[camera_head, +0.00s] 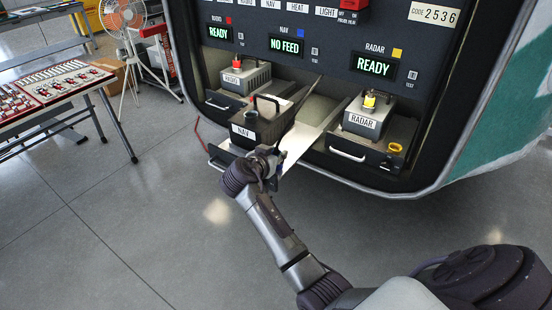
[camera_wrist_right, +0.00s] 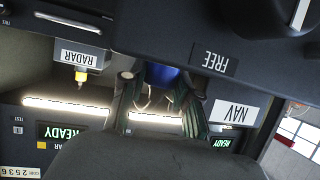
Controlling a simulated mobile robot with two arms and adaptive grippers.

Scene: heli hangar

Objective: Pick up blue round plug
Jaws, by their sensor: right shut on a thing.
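The blue round plug (camera_wrist_right: 163,76) shows in the right wrist view between the two fingers of my right gripper (camera_wrist_right: 160,108). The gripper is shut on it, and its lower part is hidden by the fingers. In the head view my right gripper (camera_head: 268,163) is at the front of the NAV drawer, just below the dark NAV box (camera_head: 268,122); the blue plug cannot be made out there. The NAV display (camera_head: 286,46) reads NO FEED. My left gripper is not in view.
The RADIO box (camera_head: 240,78) with a red plug (camera_head: 236,61) stands left; the RADAR box (camera_head: 367,117) with a yellow plug (camera_head: 369,99) stands right. A panel table (camera_head: 125,140) is far left. The floor in front is clear.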

